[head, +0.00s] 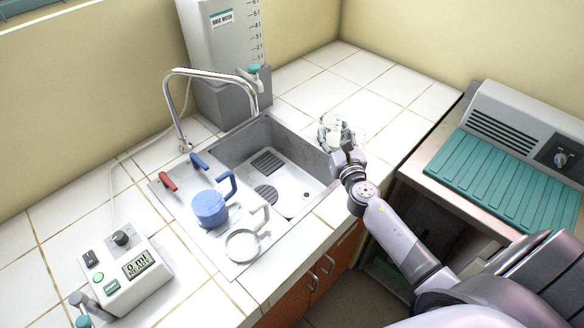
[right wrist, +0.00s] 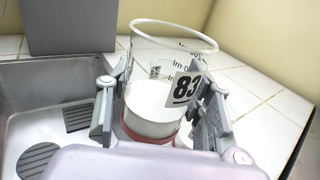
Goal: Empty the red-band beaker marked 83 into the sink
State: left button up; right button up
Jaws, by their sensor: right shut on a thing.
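The beaker marked 83 (right wrist: 152,100) is clear glass with a red band low down and white contents. It is upright between the fingers of my right gripper (right wrist: 160,112), which is shut on it. In the head view the right gripper (head: 337,138) and beaker are at the right rim of the sink (head: 312,172). I cannot tell whether the beaker's base touches the counter. The sink basin also shows at the left of the right wrist view (right wrist: 50,110). My left gripper is not in view.
A rinse water tank (head: 222,45) stands at the back. Tiled counter beyond the gripper (head: 370,75) is clear.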

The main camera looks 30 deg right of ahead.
jog(key=shift+w+d+r, duration=0.1)
jog(key=shift+w+d, duration=0.15)
jog(key=shift+d, duration=0.2)
jog(key=shift+a, duration=0.15)
jog(key=shift+w+a+f+n, duration=0.1)
jog(key=shift+a+f+n, duration=0.3)
jog(key=shift+n, duration=0.5)
jog(key=a+f+n+b, duration=0.2)
jog(key=a+f+n, duration=0.1)
jog(key=f+n, duration=0.2)
jog(key=shift+w+f+n+b, duration=0.2)
jog(key=shift+w+n+b, duration=0.2)
jog(key=shift+n, duration=0.4)
jog(key=shift+a+f+n, duration=0.15)
jog(key=shift+a+n, duration=0.05)
jog(key=shift+n, duration=0.1)
